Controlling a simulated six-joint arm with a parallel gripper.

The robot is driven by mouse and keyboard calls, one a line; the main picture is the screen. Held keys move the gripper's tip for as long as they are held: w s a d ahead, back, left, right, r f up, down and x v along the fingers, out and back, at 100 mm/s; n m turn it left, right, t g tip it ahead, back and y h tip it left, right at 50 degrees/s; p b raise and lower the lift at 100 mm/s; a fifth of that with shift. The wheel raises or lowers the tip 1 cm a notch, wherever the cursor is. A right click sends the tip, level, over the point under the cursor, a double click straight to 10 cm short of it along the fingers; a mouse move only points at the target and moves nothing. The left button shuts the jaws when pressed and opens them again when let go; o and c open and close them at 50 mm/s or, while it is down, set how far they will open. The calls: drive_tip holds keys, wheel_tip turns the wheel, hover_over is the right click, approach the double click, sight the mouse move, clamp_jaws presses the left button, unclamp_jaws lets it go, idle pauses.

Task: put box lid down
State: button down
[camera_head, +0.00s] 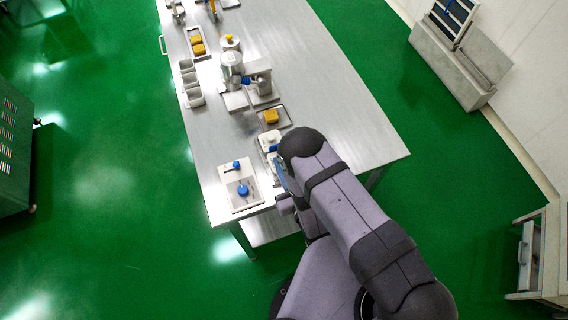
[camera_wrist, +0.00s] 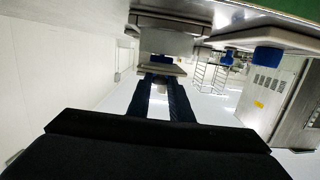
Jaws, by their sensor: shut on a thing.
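My gripper (camera_wrist: 160,82) shows in the wrist view as two dark fingers reaching forward. They are shut on the box lid (camera_wrist: 160,69), a pale grey piece at the fingertips. A blue part (camera_wrist: 160,58) shows just beyond it. The fingers hide much of the held piece, so its full shape is unclear. In the head view my arm covers most of the gripper, which is near the table's front edge, right of a pale board (camera_head: 233,203) with two blue knobs (camera_head: 243,190). I cannot tell whether the lid touches anything.
The steel table (camera_head: 330,120) has bare room on its right side. A tray with a yellow block (camera_head: 271,116), a machine (camera_head: 232,72) and several small grey bins (camera_head: 190,84) stand farther back. The blue knobs (camera_wrist: 268,56) also show in the wrist view, at upper right.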

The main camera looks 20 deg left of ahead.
wheel_tip(320, 180, up, 8)
drive_tip(key=p, duration=0.5)
drive_tip(key=shift+f, duration=0.1)
drive_tip(key=shift+w+a+f, duration=0.1)
drive_tip(key=shift+w+a, duration=0.05)
drive_tip(key=w+a+f+m+t+h+b, duration=0.1)
drive_tip(key=w+a+m+t+h+b, duration=0.1)
drive_tip(key=w+a+b, duration=0.5)
drive_tip(key=m+t+h+b, duration=0.3)
drive_tip(key=m+h+b, duration=0.5)
drive_tip(key=b, duration=2.4)
hover_over(218, 151)
wheel_tip(218, 151, down, 2)
drive_tip(key=n+h, duration=0.1)
drive_tip(key=shift+s+f, duration=0.1)
drive_tip(key=shift+f, duration=5.1)
